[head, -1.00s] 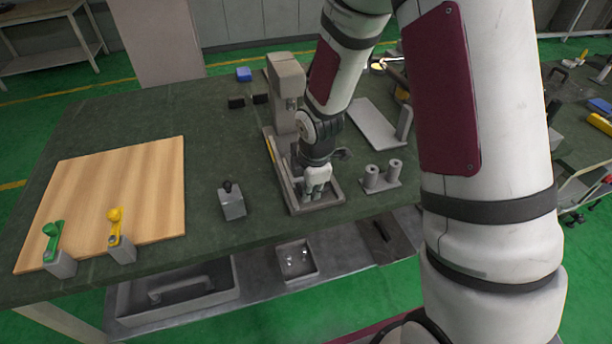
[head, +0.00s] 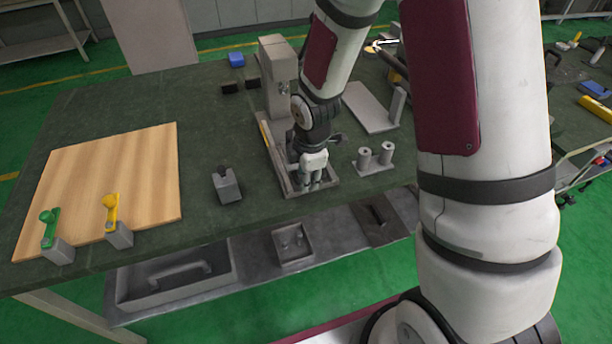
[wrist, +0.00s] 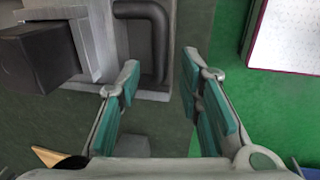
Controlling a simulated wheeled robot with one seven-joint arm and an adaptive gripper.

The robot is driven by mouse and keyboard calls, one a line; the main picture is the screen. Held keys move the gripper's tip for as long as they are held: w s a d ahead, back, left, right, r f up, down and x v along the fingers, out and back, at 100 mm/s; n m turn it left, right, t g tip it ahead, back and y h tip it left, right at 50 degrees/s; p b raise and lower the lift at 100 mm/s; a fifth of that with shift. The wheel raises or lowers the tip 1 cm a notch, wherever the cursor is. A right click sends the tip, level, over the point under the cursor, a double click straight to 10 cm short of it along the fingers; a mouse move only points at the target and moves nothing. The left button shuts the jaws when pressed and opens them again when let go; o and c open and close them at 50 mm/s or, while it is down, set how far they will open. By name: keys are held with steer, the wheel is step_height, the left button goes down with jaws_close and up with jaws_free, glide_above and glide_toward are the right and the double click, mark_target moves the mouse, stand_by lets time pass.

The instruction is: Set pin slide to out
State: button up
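My gripper (head: 313,182) is low over the front part of the grey upright fixture (head: 279,75) on the green bench. In the wrist view my gripper (wrist: 162,80) is open, its teal-padded fingers apart with nothing visible between them. A black bent handle (wrist: 155,35) on a grey plate lies just beyond the fingertips, and a dark block (wrist: 38,58) is at left. I cannot tell for sure which part is the pin slide. A small grey block with a black knob (head: 227,186) stands left of the fixture, apart from my gripper.
A wooden board (head: 110,180) with green (head: 49,222) and yellow (head: 111,209) levers at its front edge is at left. Two grey cylinders on a base (head: 374,157) stand close right of my gripper. A grey plate (head: 370,108) lies behind them.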

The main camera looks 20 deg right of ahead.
step_height(320, 180, up, 11)
steer(key=s, duration=0.2)
steer(key=shift+s, duration=0.15)
stand_by(0.4)
steer(key=s+d+r+m+t, duration=0.2)
steer(key=s+r+m, duration=1.5)
steer(key=s, duration=0.4)
steer(key=shift+s+m, duration=0.25)
steer(key=shift+m, duration=0.25)
